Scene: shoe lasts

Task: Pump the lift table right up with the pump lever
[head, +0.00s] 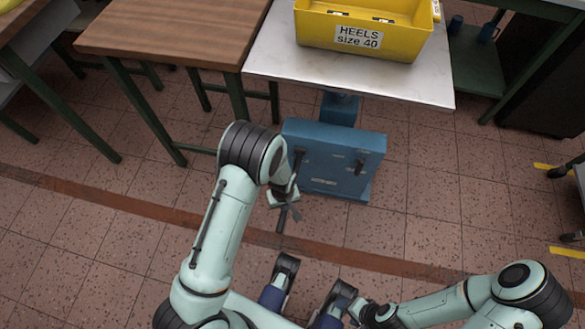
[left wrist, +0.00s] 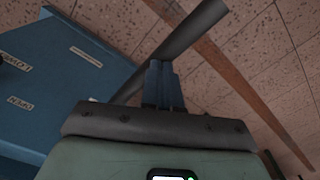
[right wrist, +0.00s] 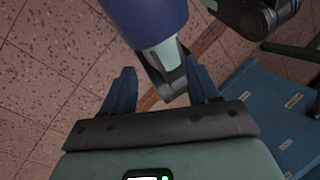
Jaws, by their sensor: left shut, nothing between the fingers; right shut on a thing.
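The lift table has a pale grey top (head: 290,58) above a blue pump housing (head: 330,150). The pump lever (head: 282,220), a dark bar, sticks out below my left gripper (head: 286,203). In the left wrist view the lever (left wrist: 190,32) crosses slantwise at the fingertips. The left fingers (left wrist: 160,75) are together with nothing between them; whether they touch the lever is unclear. My right gripper (right wrist: 163,80) is low, near the front, away from the lever. It is shut on a dark-tipped blue part (right wrist: 150,18), apparently my own, with its fingers wide apart.
A yellow crate (head: 312,28) labelled HEELS size 40 stands on the lift table. A wooden-topped table (head: 175,40) stands close on its left. A green-framed bench (head: 545,10) is at the back right. The tiled floor (head: 440,190) right of the pump housing is clear.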

